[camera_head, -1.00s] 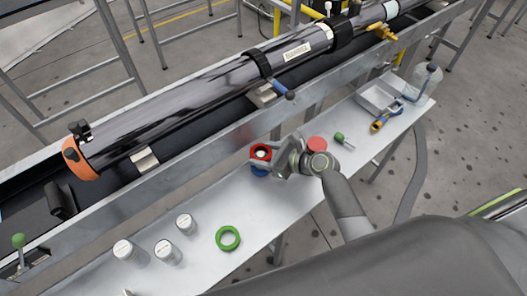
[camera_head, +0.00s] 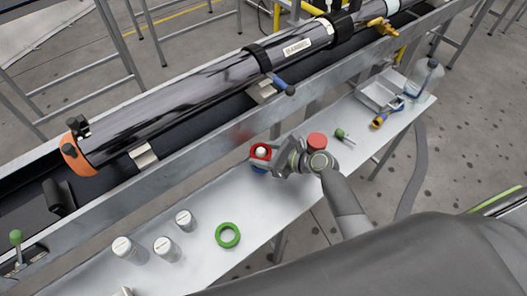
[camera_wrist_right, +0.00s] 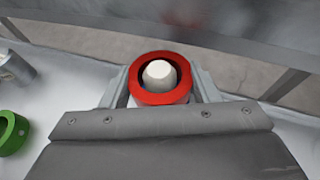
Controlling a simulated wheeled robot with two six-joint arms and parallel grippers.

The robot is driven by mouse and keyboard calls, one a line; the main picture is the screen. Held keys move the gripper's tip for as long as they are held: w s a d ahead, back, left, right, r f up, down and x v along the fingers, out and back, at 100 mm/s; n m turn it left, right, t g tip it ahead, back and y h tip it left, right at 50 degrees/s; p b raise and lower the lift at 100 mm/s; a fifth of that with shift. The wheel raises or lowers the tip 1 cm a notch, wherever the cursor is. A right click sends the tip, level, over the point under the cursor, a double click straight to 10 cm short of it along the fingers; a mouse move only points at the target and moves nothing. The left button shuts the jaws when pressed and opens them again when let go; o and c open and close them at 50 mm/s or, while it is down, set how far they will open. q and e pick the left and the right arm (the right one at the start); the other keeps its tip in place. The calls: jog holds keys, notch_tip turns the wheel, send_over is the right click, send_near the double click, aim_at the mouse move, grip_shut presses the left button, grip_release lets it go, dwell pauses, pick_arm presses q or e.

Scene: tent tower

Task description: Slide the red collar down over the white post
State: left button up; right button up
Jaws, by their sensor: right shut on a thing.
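The red collar (camera_head: 254,154) is held level at the near side of the metal rail, above a blue base (camera_head: 259,169). My right gripper (camera_head: 268,156) is shut on it from the right. In the right wrist view the collar (camera_wrist_right: 160,99) sits between the two fingers. The white post (camera_wrist_right: 159,73) shows inside its ring, its rounded top standing in the opening with a dark gap around it. The post top (camera_head: 262,151) also shows through the ring in the head view. The post's lower part is hidden. My left gripper is not in view.
A green ring (camera_head: 227,235) and several white-topped cylinders (camera_head: 168,249) stand on the bench to the left. A red round cap (camera_head: 317,140), a green-handled tool (camera_head: 343,135) and a metal tray (camera_head: 379,92) lie to the right. The long dark tube (camera_head: 200,92) lies behind the rail.

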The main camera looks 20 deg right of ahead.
jog(key=shift+f+b, duration=0.3)
jog(key=shift+f, duration=0.4)
jog(key=shift+f, duration=0.1)
jog(key=o, duration=1.1)
notch_tip(320, 180, up, 10)
jog(key=shift+p, duration=1.15)
